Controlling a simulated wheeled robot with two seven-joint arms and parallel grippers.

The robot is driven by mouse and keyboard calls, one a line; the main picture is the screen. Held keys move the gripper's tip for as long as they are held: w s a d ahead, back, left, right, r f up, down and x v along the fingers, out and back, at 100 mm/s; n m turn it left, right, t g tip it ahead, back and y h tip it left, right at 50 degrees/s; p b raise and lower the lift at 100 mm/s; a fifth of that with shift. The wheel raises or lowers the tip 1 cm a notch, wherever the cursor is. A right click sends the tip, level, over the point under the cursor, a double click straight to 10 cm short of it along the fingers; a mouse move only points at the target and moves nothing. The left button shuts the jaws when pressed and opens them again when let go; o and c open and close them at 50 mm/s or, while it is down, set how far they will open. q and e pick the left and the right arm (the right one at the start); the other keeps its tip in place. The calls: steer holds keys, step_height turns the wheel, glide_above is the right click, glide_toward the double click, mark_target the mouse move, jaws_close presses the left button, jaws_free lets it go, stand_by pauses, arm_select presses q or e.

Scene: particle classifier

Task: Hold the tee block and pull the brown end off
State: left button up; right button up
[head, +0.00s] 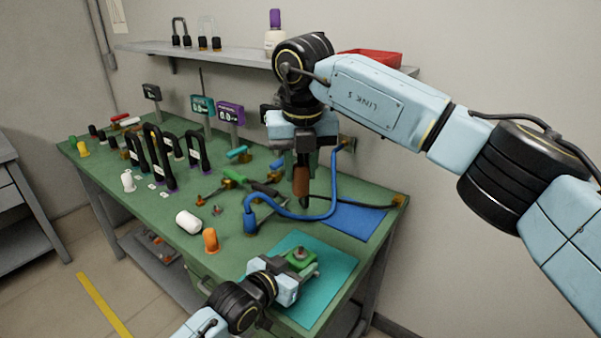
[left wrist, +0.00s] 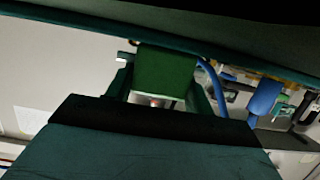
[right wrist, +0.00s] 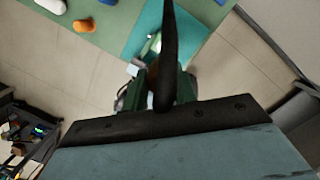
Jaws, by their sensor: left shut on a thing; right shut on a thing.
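The green tee block (head: 301,256) is low over the teal mat, with a grey top and a small reddish spot. My left gripper (head: 296,268) is shut on it from the left. The block also fills the middle of the left wrist view (left wrist: 165,68). My right gripper (head: 302,160) is shut on the brown end (head: 301,180), holding it upright in the air, clear of the block. A dark tapered part hangs below the brown. In the right wrist view a long black part (right wrist: 170,45) runs out from between the fingers, hiding much behind it.
The teal mat (head: 335,272) lies at the table's front right. A blue hose (head: 285,209) curves across the green table behind the tee block. A blue mat (head: 358,224), an orange capped piece (head: 210,239) and a white cylinder (head: 188,221) lie nearby. A shelf (head: 220,52) runs along the wall.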

steer(key=shift+r, duration=0.65)
arm_select(q)
steer(key=o, duration=1.6)
steer(key=shift+c, duration=0.2)
